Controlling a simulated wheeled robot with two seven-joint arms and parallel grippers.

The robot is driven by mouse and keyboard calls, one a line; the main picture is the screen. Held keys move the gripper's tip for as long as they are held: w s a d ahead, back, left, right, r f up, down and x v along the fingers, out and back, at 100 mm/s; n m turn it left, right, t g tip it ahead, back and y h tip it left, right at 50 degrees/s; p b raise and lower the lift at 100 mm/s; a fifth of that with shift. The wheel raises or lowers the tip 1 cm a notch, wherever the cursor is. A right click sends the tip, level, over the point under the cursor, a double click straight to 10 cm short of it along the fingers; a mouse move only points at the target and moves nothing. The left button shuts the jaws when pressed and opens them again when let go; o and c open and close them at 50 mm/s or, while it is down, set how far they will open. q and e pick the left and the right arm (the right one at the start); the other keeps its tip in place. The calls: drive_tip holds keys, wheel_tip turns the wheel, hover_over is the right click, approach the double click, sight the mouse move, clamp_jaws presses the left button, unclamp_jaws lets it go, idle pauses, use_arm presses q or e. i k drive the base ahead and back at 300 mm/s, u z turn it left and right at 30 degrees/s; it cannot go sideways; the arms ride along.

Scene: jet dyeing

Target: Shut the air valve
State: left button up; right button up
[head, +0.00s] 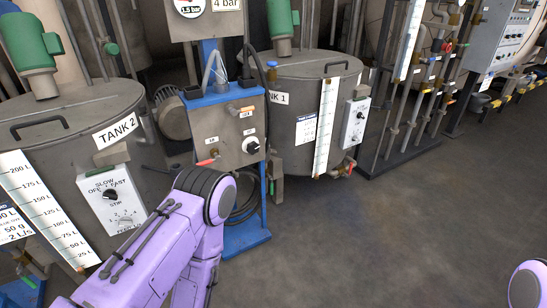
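A grey control box (228,130) stands on a blue stand between two tanks. It has a small valve with a red lever (207,161) at its lower left, a black knob (251,146) at its lower right and an orange-handled fitting (243,109) near its top. The labels are too small to read, so I cannot tell which is the air valve. My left arm (184,225) rises from the bottom, its bent joint just below the box; its gripper does not show. Only a purple piece of my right arm (528,285) shows at the lower right edge.
Tank 2 (75,165) stands at left with a level scale and knob panel. Tank 1 (296,158) stands behind right of the box, with a red-handled valve (349,166) low down. Pipes with coloured valves (428,90) stand farther right. The grey floor (400,230) is clear.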

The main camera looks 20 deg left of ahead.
sight(218, 158)
drive_tip(key=z, duration=0.3)
drive_tip(key=i, duration=0.9)
drive_tip(key=u, duration=1)
